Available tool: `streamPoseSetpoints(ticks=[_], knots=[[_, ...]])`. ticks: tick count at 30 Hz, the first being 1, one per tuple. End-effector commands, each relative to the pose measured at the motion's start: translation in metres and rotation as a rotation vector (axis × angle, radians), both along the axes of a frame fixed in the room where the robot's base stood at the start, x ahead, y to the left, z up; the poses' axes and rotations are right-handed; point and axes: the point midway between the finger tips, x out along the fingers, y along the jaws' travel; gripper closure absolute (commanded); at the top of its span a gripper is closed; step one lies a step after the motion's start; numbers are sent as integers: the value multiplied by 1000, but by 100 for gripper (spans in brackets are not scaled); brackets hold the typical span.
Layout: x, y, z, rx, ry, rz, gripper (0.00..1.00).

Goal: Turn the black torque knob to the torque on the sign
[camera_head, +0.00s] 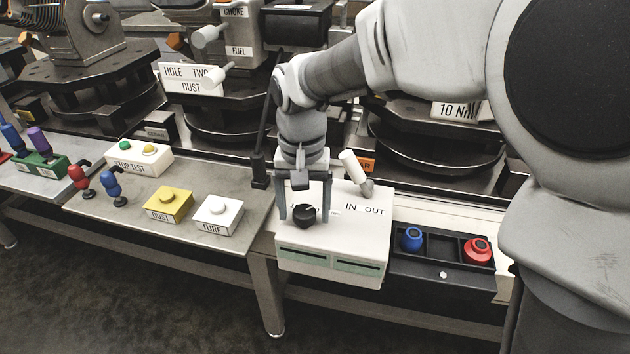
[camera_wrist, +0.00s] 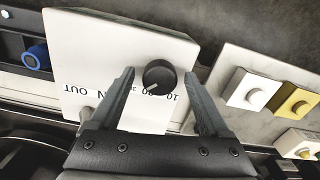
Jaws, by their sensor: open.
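The black torque knob (camera_head: 303,217) stands on top of a white box (camera_head: 345,232). My gripper (camera_head: 305,208) points down over it, with one finger on each side. In the wrist view the knob (camera_wrist: 159,77) lies between the spread fingertips of my gripper (camera_wrist: 160,74), with a gap visible on both sides. A light pointer line on the knob points to the lower left there, toward partly hidden scale numbers. The scale reads upside down, and a "10" (camera_wrist: 181,97) shows at its right. A sign (camera_head: 457,110) at the back right reads "10 N", its end partly covered by my arm.
A white lever (camera_head: 355,172) stands on the box near the words "IN OUT". A black tray (camera_head: 440,262) with blue and red parts lies to the right. At left are yellow (camera_head: 168,205) and white (camera_head: 218,214) button boxes. A "HOLE TWO DUST" sign (camera_head: 190,79) is behind.

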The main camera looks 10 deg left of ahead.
Motion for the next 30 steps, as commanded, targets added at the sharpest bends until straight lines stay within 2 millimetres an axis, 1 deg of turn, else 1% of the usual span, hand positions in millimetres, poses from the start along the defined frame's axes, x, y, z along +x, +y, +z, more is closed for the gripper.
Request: streamPoseSetpoints(ticks=[3,4,8,9,11,12,14,15,17,25,30], knots=[[0,0,0,0,0,0,20],[0,0,0,0,0,0,22],[0,0,0,0,0,0,45],[0,0,0,0,0,0,52],[0,0,0,0,0,0,63],[0,0,0,0,0,0,70],[0,0,0,0,0,0,81],[0,0,0,0,0,0,88],[0,0,0,0,0,0,99],[0,0,1,-1,1,18,100],[0,0,3,-1,2,82,100]])
